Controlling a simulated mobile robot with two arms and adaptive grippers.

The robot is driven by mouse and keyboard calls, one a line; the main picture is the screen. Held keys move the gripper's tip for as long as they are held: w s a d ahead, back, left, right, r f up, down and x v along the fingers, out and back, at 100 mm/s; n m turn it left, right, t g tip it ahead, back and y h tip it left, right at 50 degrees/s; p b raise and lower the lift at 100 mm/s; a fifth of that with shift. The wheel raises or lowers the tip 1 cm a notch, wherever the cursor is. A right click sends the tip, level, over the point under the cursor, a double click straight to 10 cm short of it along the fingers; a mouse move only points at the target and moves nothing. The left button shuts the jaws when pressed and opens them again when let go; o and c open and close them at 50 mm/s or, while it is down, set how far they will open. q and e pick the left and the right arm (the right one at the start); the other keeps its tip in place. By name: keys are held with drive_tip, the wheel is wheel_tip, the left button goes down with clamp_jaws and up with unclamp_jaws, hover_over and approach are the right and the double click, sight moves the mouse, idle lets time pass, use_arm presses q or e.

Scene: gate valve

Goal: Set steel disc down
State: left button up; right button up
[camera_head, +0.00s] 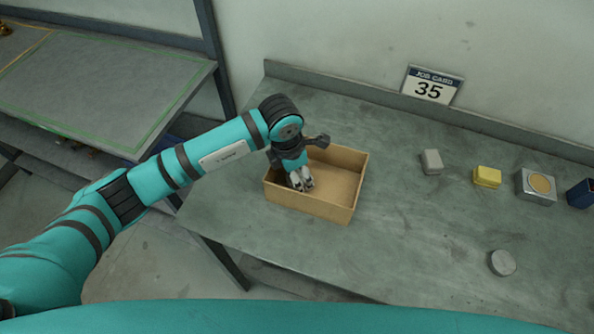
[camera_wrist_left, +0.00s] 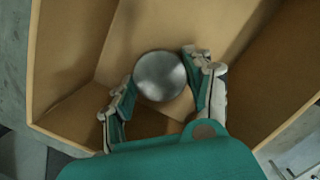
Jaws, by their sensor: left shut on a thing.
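The steel disc (camera_wrist_left: 160,76) is round and grey and shows in the left wrist view between the fingers of my left gripper (camera_wrist_left: 158,88). That gripper is shut on it. In the head view my left gripper (camera_head: 301,180) points down into the left part of an open wooden box (camera_head: 335,207), and the disc cannot be made out there. The box walls (camera_wrist_left: 75,139) surround the gripper in the left wrist view. I cannot tell whether the disc touches the box floor. My right gripper is not in view.
The box stands on a grey bench (camera_head: 410,240). To its right are a grey block (camera_head: 432,162), a yellow block (camera_head: 487,177), a metal box with a tan round top (camera_head: 537,187), a blue container (camera_head: 582,194) and a grey round piece (camera_head: 502,263). A job card (camera_head: 432,86) stands behind.

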use_arm(q)
drive_tip(key=shift+f, duration=0.15)
drive_tip(key=o, duration=1.2)
drive_tip(key=shift+r, duration=0.6)
drive_tip(key=r, duration=0.3)
drive_tip(key=a+r+b, duration=0.1)
drive_tip(key=r, duration=0.3)
drive_tip(key=r+b, duration=0.1)
drive_tip(key=r, duration=0.3)
drive_tip(key=shift+s+a, duration=0.3)
drive_tip(key=shift+s, duration=0.1)
